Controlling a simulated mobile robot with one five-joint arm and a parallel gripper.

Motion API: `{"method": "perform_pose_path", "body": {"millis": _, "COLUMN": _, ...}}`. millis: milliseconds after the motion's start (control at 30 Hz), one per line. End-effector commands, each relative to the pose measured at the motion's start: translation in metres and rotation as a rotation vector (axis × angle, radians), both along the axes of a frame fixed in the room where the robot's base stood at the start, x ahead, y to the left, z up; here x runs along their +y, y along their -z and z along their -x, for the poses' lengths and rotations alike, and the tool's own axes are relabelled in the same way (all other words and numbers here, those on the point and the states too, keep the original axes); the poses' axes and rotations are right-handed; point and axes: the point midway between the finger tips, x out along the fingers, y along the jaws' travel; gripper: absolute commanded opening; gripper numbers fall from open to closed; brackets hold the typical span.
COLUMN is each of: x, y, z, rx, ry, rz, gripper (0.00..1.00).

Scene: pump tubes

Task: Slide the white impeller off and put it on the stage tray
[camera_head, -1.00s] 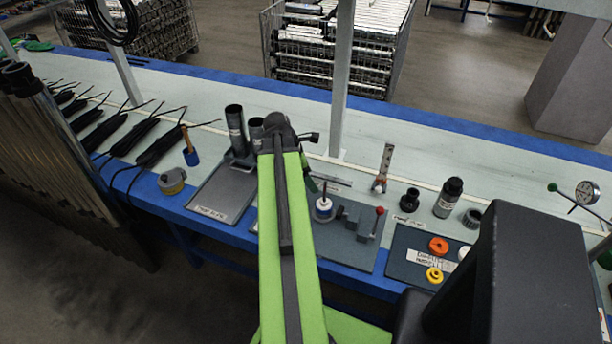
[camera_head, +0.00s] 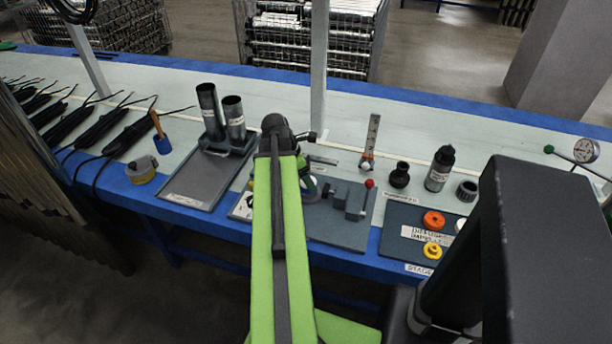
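The white impeller is not clearly visible; my arm covers the spot where a white disc stood before. My gripper (camera_head: 309,187) is mostly hidden behind my green arm, low over the left part of the grey fixture plate (camera_head: 340,232). Its fingers and anything between them cannot be made out. The dark tray (camera_head: 398,250) at the right, with a label at its front edge that seems to read "STAGE", holds an orange ring (camera_head: 433,219) and a yellow ring (camera_head: 432,251). A white piece (camera_head: 460,226) at its right is partly hidden by my black body part.
A red-knobbed clamp (camera_head: 369,184) stands on the fixture plate. Behind are a ruler-like upright (camera_head: 371,140), a black fitting (camera_head: 400,174) and a bottle (camera_head: 439,168). A grey tray (camera_head: 187,190) with two dark tubes (camera_head: 210,112) lies left. A post (camera_head: 319,75) rises behind my arm.

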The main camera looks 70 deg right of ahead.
Motion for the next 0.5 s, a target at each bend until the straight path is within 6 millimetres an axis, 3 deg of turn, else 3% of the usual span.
{"method": "perform_pose_path", "body": {"millis": 67, "x": 0.0001, "y": -0.0002, "z": -0.0002, "rx": 0.000, "ry": 0.000, "rz": 0.000, "gripper": 0.70}}
{"method": "perform_pose_path", "body": {"millis": 500, "x": 0.0002, "y": -0.0001, "z": -0.0004, "rx": 0.000, "ry": -0.001, "rz": 0.000, "gripper": 0.12}}
